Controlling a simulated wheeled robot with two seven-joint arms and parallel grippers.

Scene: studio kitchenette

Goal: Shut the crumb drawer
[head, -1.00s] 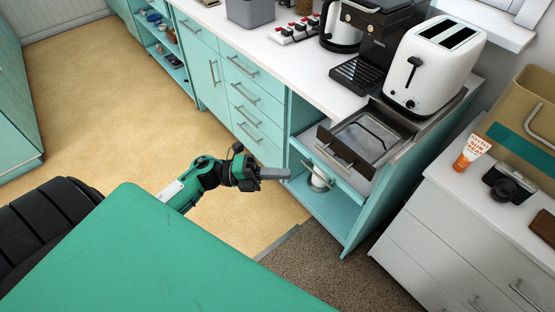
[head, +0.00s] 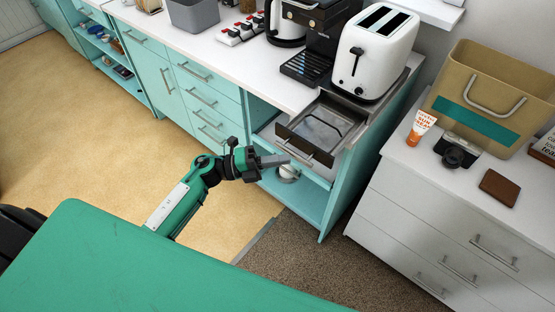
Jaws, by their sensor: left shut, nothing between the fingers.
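The crumb drawer (head: 317,132) is pulled out from under the white toaster (head: 374,52) at the right end of the counter. It has a dark front with a pale bar handle (head: 305,152). My left gripper (head: 287,160) is shut and empty, just left of and by the drawer front in the picture. I cannot tell whether the fingertips touch the drawer or its handle. My right gripper is not in view.
An open shelf below the drawer holds a metal pot (head: 288,173). A black coffee machine (head: 309,42) stands left of the toaster. A white chest (head: 450,215) with a sunscreen tube (head: 421,127), camera and wallet stands at right. The floor at left is clear.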

